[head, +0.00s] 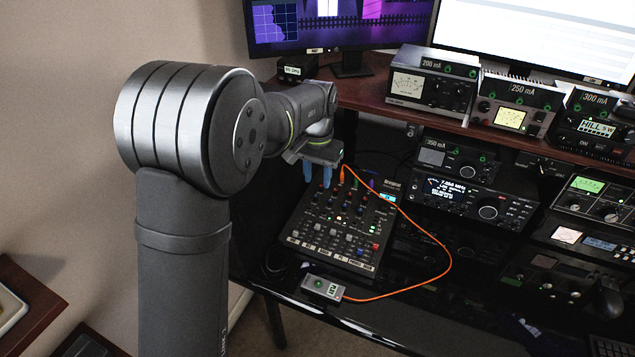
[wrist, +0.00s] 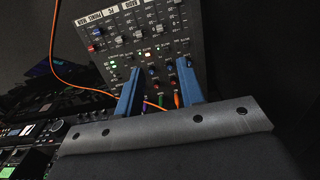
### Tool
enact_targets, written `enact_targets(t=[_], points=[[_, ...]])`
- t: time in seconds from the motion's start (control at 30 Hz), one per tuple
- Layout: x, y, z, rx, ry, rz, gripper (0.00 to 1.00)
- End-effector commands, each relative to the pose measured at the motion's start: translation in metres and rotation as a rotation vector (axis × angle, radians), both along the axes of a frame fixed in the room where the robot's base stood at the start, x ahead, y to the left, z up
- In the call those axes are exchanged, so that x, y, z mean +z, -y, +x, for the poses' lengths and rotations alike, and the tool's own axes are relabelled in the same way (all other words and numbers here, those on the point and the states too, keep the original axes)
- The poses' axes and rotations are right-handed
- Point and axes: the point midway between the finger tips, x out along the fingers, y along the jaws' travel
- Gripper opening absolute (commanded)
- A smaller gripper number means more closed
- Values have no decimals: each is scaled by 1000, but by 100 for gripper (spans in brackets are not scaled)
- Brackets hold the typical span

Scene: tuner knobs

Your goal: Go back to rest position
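My gripper (head: 317,174) hangs over the back part of the black audio mixer (head: 306,244) in the head view. In the wrist view its two blue fingers (wrist: 160,92) stand apart with nothing held between them, so the gripper is open. The mixer (wrist: 188,30) lies beyond the fingers there, with its rows of knobs and faders visible. I cannot tell whether the fingertips touch any knob. My arm reaches from the left foreground across to the mixer.
An orange cable (head: 447,262) loops from the mixer to a small grey box (head: 323,288) near the desk's front edge. Radio units (head: 470,200) stand at the right. Meters (head: 431,84) line the wooden shelf (head: 372,98) behind, below two monitors.

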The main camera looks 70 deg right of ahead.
Motion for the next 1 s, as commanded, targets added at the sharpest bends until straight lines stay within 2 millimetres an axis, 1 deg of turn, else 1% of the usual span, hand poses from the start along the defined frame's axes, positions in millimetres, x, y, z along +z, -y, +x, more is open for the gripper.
enact_targets(t=[0.3,0.37,0.47,0.57,1.0], points=[[-2,0,0,0,0,0,35],[-5,0,0,0,0,1,35],[-16,0,0,0,-1,3,35],[-32,0,0,0,-1,4,35],[-120,0,0,0,-1,3,35]])
